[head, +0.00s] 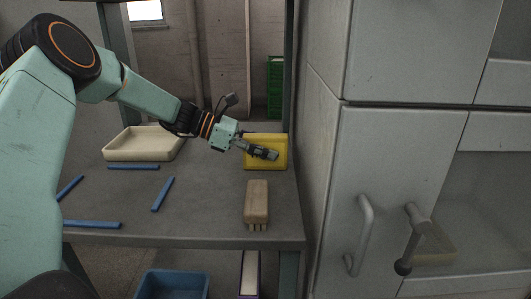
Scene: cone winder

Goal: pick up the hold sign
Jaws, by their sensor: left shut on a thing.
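The hold sign (280,142) is a yellow panel near the right back part of the grey table, beside the grey cabinet. My left gripper (268,154) reaches across from the left and is shut on the sign, its fingers covering the middle of the yellow face. I cannot tell whether the sign's lower edge touches the table, and no lettering is readable. My right gripper is not in view.
A cream tray (128,156) stands at the back left of the table (205,215). Several blue sticks (163,194) lie in front. A wooden brush (257,195) lies near the front right. The grey cabinet (380,150) closes off the right side.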

